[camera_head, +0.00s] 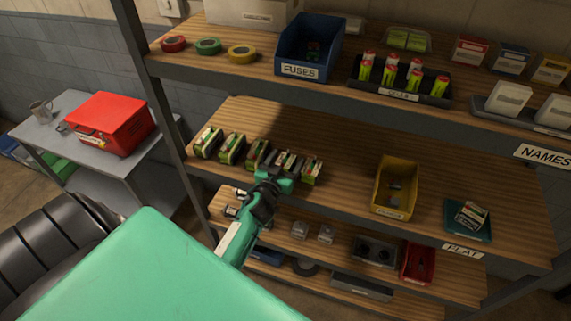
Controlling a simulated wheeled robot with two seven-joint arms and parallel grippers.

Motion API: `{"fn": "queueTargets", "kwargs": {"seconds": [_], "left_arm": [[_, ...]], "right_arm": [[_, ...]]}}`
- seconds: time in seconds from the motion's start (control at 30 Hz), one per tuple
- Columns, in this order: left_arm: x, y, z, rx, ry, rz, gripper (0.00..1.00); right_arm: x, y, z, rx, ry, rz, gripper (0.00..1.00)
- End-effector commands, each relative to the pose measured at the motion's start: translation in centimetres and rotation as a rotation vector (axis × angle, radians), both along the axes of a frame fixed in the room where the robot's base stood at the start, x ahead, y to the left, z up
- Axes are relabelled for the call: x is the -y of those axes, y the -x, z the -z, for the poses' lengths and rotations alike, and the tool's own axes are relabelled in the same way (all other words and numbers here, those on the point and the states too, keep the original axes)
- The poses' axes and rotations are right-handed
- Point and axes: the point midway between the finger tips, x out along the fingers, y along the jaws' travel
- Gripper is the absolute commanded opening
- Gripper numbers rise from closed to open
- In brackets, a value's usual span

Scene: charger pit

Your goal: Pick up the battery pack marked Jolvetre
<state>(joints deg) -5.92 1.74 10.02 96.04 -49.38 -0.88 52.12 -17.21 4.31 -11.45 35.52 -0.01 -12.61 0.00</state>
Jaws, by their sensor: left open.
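Several green and white battery packs stand in a row on the middle shelf, among them the far-left one (207,142), a middle one (257,153) and the far-right one (312,171). Their markings are too small to read, so I cannot tell which is Jolvetre. My left gripper (283,179), teal and black, is open at the front of the row, in front of the second pack from the right (287,160) and partly hiding it. I cannot tell whether it touches that pack. Another similar pack (473,213) lies on a dark teal tray (456,232) at the right. My right gripper is not in view.
A yellow bin (381,205) stands right of the row, with bare shelf between. The upper shelf edge (330,88) overhangs the packs, carrying a blue fuse bin (292,60) and a black cell tray (440,101). A shelf post (160,105) stands at the left.

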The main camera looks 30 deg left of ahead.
Motion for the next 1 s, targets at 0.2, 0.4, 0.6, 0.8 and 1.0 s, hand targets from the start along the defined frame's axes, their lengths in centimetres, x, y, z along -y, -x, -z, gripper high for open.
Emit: {"fn": "queueTargets", "kwargs": {"seconds": [0.2, 0.4, 0.6, 0.8, 1.0], "left_arm": [[0.0, 0.0, 0.0, 0.000, 0.000, 0.000, 0.49], [0.0, 0.0, 0.0, 0.000, 0.000, 0.000, 0.10], [0.0, 0.0, -0.2, 0.003, -0.001, 0.000, 0.10], [-0.1, 0.0, -0.8, 0.004, -0.003, 0.000, 0.10], [-0.1, 0.0, -3.1, 0.004, -0.005, 0.002, 0.10]], "right_arm": [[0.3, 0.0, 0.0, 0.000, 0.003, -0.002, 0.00], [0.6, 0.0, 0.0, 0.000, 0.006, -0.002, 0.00], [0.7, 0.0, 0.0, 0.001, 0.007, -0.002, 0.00], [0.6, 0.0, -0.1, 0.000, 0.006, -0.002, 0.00], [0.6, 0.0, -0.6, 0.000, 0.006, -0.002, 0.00]]}}
